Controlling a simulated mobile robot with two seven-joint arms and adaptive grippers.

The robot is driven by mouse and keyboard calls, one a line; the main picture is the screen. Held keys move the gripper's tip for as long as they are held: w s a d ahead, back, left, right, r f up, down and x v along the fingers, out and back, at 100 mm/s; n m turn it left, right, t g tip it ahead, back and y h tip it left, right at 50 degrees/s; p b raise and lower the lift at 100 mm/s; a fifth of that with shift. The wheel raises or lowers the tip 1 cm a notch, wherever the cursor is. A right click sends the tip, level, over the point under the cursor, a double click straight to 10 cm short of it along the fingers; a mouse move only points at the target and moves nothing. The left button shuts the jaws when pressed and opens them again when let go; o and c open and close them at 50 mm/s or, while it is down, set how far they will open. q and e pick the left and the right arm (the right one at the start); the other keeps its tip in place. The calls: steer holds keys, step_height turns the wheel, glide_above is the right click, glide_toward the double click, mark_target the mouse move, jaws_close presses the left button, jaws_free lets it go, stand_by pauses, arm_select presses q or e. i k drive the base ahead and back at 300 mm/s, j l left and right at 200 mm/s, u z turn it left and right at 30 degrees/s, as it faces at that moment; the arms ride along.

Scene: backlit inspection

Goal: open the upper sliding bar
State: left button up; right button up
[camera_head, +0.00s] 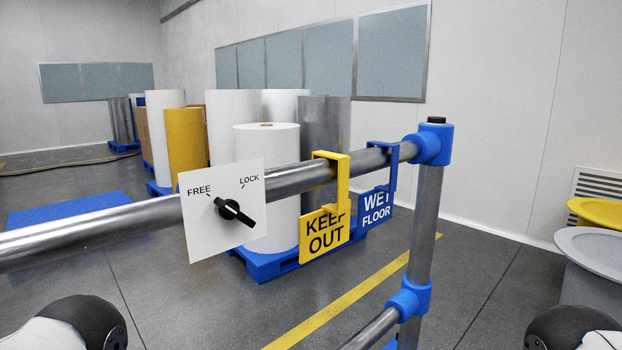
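The upper sliding bar (110,225) is a steel tube that runs from the left edge to a blue corner fitting (433,145) on an upright post (424,215). A white plate (205,240) on the bar reads FREE and LOCK. Its black knob (234,211) lies slantwise, with its upper-left end on the FREE side. A yellow KEEP OUT sign (323,240) and a blue WET FLOOR sign (376,205) hang from the bar by hooks, right of the plate. Only parts of my arms show at the lower corners; both grippers are out of view.
A lower bar (375,330) meets the post at a second blue fitting (409,299). Behind the rail, white rolls (268,150) and a yellow roll (186,140) stand on blue pallets. A yellow drum (597,212) and a grey one (592,285) stand at right.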

mark_target(23, 248)
steer(key=u, duration=1.4)
